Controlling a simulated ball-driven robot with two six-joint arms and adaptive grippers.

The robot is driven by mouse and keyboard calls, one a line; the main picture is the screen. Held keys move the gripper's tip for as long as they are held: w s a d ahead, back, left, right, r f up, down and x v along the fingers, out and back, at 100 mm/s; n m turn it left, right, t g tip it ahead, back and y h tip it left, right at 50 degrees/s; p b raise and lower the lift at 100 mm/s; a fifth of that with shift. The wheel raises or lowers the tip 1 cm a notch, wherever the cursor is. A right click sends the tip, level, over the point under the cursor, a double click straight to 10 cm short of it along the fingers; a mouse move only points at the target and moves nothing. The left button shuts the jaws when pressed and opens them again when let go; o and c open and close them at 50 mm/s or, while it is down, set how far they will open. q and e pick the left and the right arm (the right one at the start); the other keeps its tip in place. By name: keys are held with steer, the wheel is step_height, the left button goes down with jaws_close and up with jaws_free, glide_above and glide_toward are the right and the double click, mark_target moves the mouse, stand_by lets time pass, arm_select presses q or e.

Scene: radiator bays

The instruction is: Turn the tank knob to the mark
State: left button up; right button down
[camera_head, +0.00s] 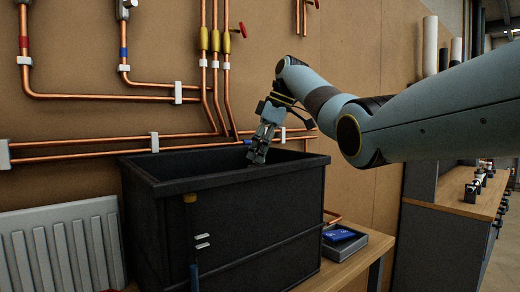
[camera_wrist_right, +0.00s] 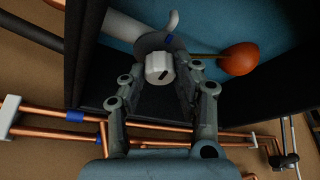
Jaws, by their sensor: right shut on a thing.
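The open black tank (camera_head: 230,215) stands in the middle of the head view. My right gripper (camera_head: 257,155) reaches down over its far right rim, and the fingertips are partly lost against the dark inside. In the right wrist view a white tank knob (camera_wrist_right: 158,67) sits between the two fingers of my right gripper (camera_wrist_right: 161,72), which is shut on it. A short slanted black line (camera_wrist_right: 163,75) shows on the knob's face. Behind the knob is a dark round plate with a blue mark (camera_wrist_right: 169,37) near its upper edge. My left gripper is in neither view.
Inside the tank, blue water (camera_wrist_right: 240,30) and an orange float ball (camera_wrist_right: 239,58) on a brass rod lie close to the right finger. Copper pipes (camera_head: 80,140) run along the wall behind. A small tray (camera_head: 345,242) stands right of the tank.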

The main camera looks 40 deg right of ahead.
stand_by(0.3)
steer(key=c, duration=1)
jaws_free()
steer(key=v, duration=0.7)
steer(key=shift+d+r, duration=0.15)
steer(key=shift+r, duration=0.05)
steer(key=shift+f, duration=0.1)
